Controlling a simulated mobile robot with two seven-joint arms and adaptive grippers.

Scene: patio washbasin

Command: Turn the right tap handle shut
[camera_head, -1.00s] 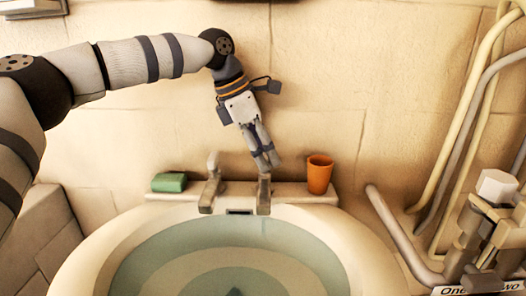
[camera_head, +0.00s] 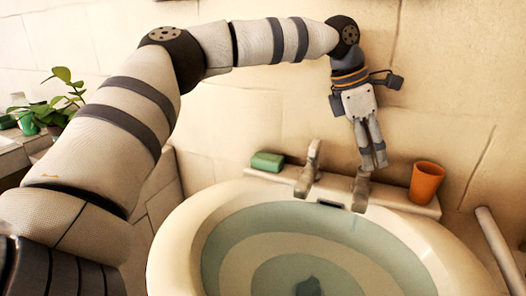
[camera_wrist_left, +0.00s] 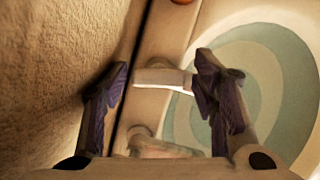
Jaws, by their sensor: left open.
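The right tap (camera_head: 361,190) stands on the back ledge of the basin; its upper part is partly hidden by my gripper. The left tap (camera_head: 309,170) beside it has its handle standing up. My left gripper (camera_head: 374,166) points down from above, its fingertips at the top of the right tap. In the left wrist view my left gripper (camera_wrist_left: 163,95) is open, with the pale right tap (camera_wrist_left: 163,78) between its fingers. I cannot tell whether either finger touches it. The left tap (camera_wrist_left: 150,145) shows blurred at the bottom there. My right gripper is not in view.
An orange cup (camera_head: 426,182) stands on the ledge close right of the right tap. A green soap bar (camera_head: 267,162) lies at the ledge's left. The round basin (camera_head: 178,262) holds water in front. The wall is close behind the gripper. A plant (camera_head: 62,98) stands far left.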

